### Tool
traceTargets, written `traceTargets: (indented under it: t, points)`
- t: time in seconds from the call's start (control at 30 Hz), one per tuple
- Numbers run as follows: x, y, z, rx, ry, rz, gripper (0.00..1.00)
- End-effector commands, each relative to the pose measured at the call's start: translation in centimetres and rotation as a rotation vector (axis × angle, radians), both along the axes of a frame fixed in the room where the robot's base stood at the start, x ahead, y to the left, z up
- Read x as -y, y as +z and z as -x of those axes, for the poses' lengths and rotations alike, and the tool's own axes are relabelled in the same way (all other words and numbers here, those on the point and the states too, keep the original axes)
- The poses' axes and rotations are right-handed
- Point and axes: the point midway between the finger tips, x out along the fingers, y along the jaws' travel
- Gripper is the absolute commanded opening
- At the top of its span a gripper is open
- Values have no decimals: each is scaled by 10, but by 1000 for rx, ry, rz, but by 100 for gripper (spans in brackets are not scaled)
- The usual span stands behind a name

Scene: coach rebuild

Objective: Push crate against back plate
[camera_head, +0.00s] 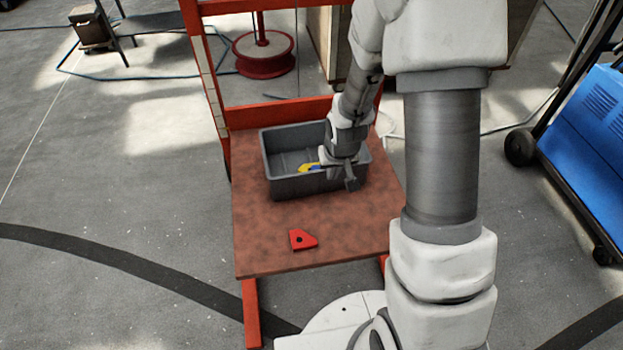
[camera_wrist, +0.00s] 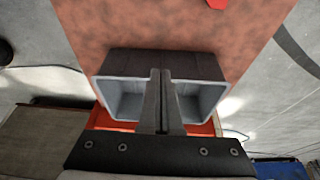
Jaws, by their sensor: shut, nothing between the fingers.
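The grey crate (camera_head: 283,187) stands upright near the back of the brown tabletop (camera_head: 262,235), slightly turned. The red back plate (camera_head: 285,110) rises behind it; I cannot tell whether they touch. My gripper (camera_head: 352,187) is shut and empty, pointing down at the right part of the crate's front wall. In the wrist view the closed fingers (camera_wrist: 160,72) overlap the crate's near wall (camera_wrist: 125,62); contact is unclear. The red plate (camera_wrist: 118,123) shows partly beyond the crate there. My wrist hides the crate's right inside.
A yellow and blue item (camera_head: 308,168) lies in the crate. A red angled block with a hole (camera_head: 302,240) lies on the front tabletop. The tabletop's front left is clear.

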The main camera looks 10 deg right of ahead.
Motion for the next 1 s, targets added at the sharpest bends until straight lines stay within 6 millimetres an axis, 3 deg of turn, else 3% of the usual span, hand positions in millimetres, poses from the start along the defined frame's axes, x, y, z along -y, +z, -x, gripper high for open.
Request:
traceTargets:
  t: [0.03, 0.13, 0.47, 0.93, 1.0]
  points:
    - [0, -20, 1, -11, 1, -1, 0]
    - [-1, -42, 0, -17, 3, -4, 0]
    - [-2, -70, -2, -20, 4, -8, 0]
    - [-3, -156, -27, -21, 4, -8, 0]
    - [-3, -158, -38, -15, 5, -8, 0]
